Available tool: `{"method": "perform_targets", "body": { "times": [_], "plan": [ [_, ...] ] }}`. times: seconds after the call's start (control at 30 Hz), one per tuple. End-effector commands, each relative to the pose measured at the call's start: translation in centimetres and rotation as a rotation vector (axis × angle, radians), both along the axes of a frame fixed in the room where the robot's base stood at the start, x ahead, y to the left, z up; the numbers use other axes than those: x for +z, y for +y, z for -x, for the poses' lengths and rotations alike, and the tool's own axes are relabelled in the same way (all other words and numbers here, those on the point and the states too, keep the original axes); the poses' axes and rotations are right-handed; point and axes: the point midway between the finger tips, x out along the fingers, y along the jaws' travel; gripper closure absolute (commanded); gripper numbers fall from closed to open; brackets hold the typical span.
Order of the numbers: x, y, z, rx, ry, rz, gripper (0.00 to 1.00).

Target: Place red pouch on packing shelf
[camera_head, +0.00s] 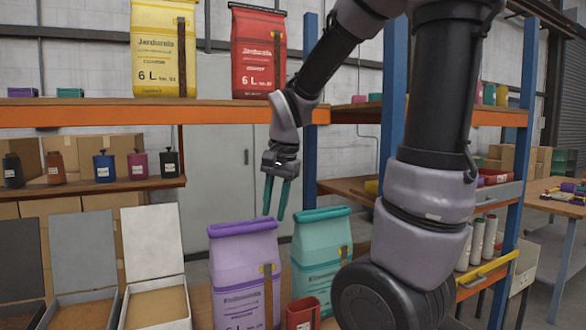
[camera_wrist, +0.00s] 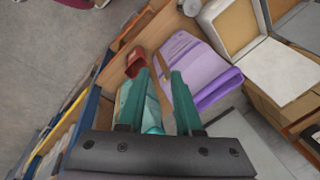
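A red pouch (camera_head: 250,52) labelled 6 L stands upright on the orange-edged upper shelf (camera_head: 90,114), right of a yellow pouch (camera_head: 164,45). My gripper (camera_head: 275,212) hangs below that shelf, pointing down, apart from the red pouch. Its two teal fingers are spread with nothing visible between them; they also show in the wrist view (camera_wrist: 158,78). They are above a purple pouch (camera_head: 240,285) and a teal pouch (camera_head: 318,240). The purple pouch (camera_wrist: 200,75) and part of the teal one (camera_wrist: 152,108) also show in the wrist view. The red pouch is not seen there.
A small red container (camera_head: 301,313) stands in front of the teal pouch. Open-lidded boxes (camera_head: 155,305) stand at lower left. Several small bottles (camera_head: 104,166) line a middle shelf. A blue post (camera_head: 309,110) rises just right of my gripper.

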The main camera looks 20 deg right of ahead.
Motion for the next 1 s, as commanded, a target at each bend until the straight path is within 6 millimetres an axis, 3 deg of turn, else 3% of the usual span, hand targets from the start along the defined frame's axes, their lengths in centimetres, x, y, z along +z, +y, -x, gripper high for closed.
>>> {"method": "perform_targets", "body": {
  "times": [0.03, 0.2, 0.4, 0.57, 1.0],
  "plan": [
    [2.0, -0.5, 1.1, 0.042, -0.067, -0.018, 0.66],
    [6.8, -1.1, 4.6, 0.210, -0.268, -0.008, 0.66],
    [9.6, -1.1, 7.7, 0.346, -0.431, 0.059, 0.66],
    [10.3, -1.0, 8.6, 0.389, -0.474, 0.088, 0.66],
    [10.3, -1.0, 8.6, 0.392, -0.475, 0.090, 0.66]
  ]
}}
